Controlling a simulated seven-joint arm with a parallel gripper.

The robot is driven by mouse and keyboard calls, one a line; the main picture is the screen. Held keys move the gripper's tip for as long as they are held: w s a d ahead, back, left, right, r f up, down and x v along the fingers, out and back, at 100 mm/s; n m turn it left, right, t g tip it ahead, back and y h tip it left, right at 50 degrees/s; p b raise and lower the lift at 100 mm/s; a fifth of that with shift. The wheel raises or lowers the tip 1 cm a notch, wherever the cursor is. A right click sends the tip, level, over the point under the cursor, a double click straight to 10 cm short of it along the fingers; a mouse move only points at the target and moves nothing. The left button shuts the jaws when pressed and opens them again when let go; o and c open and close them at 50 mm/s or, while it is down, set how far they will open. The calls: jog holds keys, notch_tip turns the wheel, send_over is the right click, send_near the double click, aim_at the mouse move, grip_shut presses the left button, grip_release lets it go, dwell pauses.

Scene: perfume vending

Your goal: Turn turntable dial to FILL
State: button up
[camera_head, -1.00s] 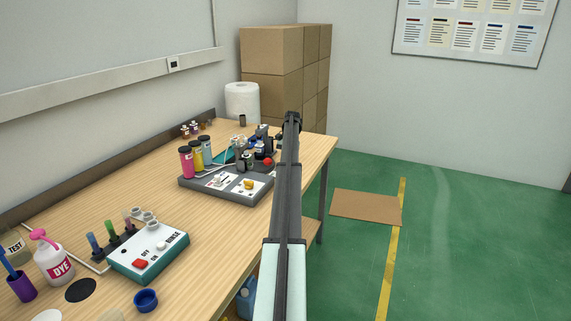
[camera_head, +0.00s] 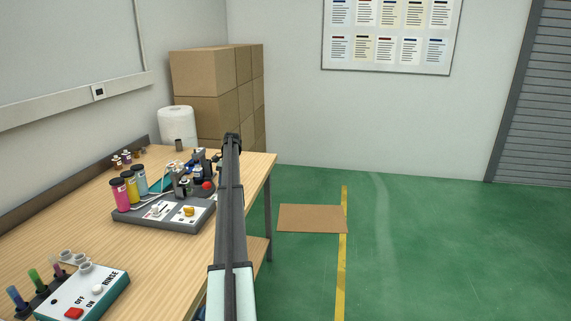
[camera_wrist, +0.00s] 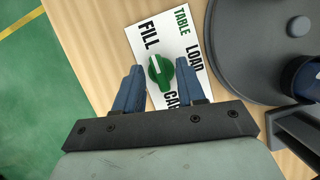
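The pointer mark lies on the knob's upper-left side, roughly towards FILL. My gripper (camera_wrist: 160,64) has its two blue fingers apart, one on each side of the dial. The gaps are narrow, and I cannot tell whether either finger touches it. In the head view my arm's far end (camera_head: 232,141) is beyond the bench's right part; the dial is not visible there.
A dark round platform (camera_wrist: 265,45) and dark blue parts stand right of the dial in the wrist view. In the head view, a grey station (camera_head: 180,222) with coloured bottles and a white-and-teal switch box (camera_head: 92,291) stand on the wooden bench (camera_head: 150,258).

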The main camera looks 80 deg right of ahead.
jog(key=m, duration=0.2)
jog(key=m+t, duration=0.1)
jog(key=m, duration=0.1)
jog(key=shift+s+a+t+h, duration=0.1)
jog(key=shift+s+t+h, duration=0.1)
jog(key=shift+t+h, duration=0.15)
jog(key=m+t+h, duration=0.1)
jog(key=m, duration=0.3)
jog(key=shift+a, duration=0.1)
jog(key=m, duration=0.2)
jog(key=m+t+h, duration=0.1)
jog(key=m, duration=0.1)
jog(key=shift+a+h, duration=0.15)
jog(key=shift+h, duration=0.1)
jog(key=m+h, duration=0.1)
jog(key=m, duration=0.3)
jog(key=shift+s, duration=0.1)
jog(key=s+v, duration=0.1)
jog(key=v, duration=1.3)
jog(key=s+d+f+n+g+h, duration=0.1)
jog(key=s+d+h, duration=0.3)
jog(key=s, duration=0.7)
jog(key=s+d+f+n+g+h, duration=0.1)
jog(key=s+d+h, duration=0.3)
jog(key=s+d, duration=0.5)
jog(key=shift+s+d+f+g+h, duration=0.25)
jog(key=shift+s+f+g+h, duration=0.1)
jog(key=shift+s+f, duration=0.7)
jog(key=shift+s+r, duration=0.1)
jog(key=shift+r, duration=0.05)
